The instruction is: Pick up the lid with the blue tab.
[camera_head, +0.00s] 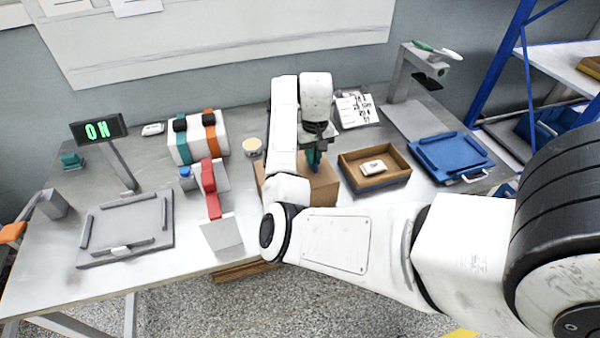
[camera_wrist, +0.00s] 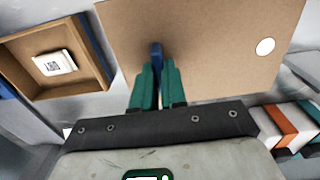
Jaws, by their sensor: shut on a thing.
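The brown lid (camera_wrist: 215,45) fills the upper middle of the wrist view, with a white round spot near its right side. Its blue tab (camera_wrist: 156,48) stands up between the green fingertips of my gripper (camera_wrist: 157,75), which is shut on it. In the head view the lid and the box under it show as a brown block (camera_head: 324,187) at the table's middle. My gripper (camera_head: 314,158) points down onto it, and my arm hides part of its left side. I cannot tell whether the lid is apart from its box.
An open wooden tray (camera_head: 348,163) with a small white block (camera_head: 373,167) stands right of the lid. A blue tray (camera_head: 450,157) lies further right. A red-handled switch (camera_head: 212,190) and a striped white unit (camera_head: 198,138) stand left. A sign (camera_head: 98,129) reads ON.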

